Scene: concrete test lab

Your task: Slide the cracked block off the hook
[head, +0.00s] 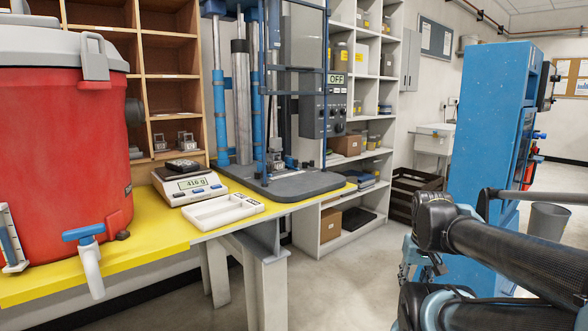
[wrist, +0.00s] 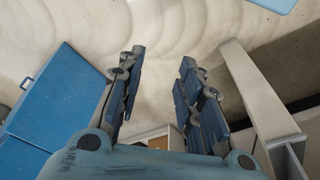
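I cannot make out a cracked block or a hook in either view. A small dark object (head: 182,165) sits on the weighing scale (head: 190,187), whose display seems to read 416 g.
The yellow bench (head: 155,240) holds a red drum cooler (head: 65,150) with a tap, a white tray (head: 222,211) and a test machine (head: 335,110) reading OFF. A blue cabinet (head: 500,110) stands right. Floor (head: 345,270) between bench and cabinet is clear.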

